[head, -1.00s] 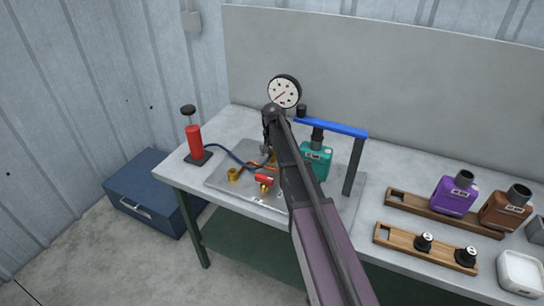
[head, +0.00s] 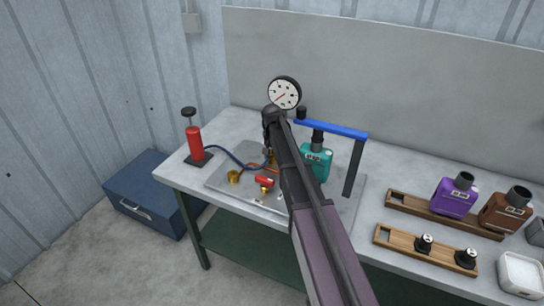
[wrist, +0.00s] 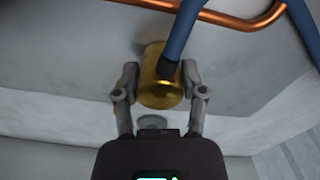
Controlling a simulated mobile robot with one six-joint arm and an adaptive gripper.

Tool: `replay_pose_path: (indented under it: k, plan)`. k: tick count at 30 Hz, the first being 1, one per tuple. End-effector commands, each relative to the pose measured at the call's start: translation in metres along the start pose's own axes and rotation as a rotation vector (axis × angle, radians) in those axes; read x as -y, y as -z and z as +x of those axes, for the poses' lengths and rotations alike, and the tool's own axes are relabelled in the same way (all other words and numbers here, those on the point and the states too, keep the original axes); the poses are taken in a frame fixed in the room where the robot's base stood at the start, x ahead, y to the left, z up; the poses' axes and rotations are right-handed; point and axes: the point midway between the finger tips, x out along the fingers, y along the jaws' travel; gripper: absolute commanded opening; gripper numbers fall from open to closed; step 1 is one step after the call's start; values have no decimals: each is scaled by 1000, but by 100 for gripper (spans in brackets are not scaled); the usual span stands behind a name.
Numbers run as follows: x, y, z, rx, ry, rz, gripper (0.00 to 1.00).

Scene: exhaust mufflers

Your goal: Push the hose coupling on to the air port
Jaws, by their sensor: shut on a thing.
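My gripper (wrist: 160,84) is shut on the brass hose coupling (wrist: 157,92), with a finger on each side of it in the wrist view. The blue hose (wrist: 177,38) runs from the coupling. In the head view my arm hides most of the gripper and the coupling; the hose (head: 232,157) loops from the red hand pump (head: 194,142) towards them. A short brass fitting (head: 233,176) and a red-handled valve (head: 264,182) stand on the metal plate (head: 222,185). I cannot tell which fitting is the air port, or whether the coupling touches one.
A copper pipe (wrist: 225,20) crosses close to the coupling. A teal muffler (head: 316,163) stands under a blue-barred frame (head: 332,128), near a round gauge (head: 284,93). Purple (head: 452,198) and brown (head: 503,212) mufflers stand on the right. The bench's front left is clear.

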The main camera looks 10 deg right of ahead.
Motion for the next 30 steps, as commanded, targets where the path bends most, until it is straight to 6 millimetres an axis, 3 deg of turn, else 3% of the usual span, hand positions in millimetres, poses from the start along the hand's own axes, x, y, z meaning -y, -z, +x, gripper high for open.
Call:
replay_pose_path:
  k: [30]
  plan:
    - [0,0,-89,0,0,0,12]
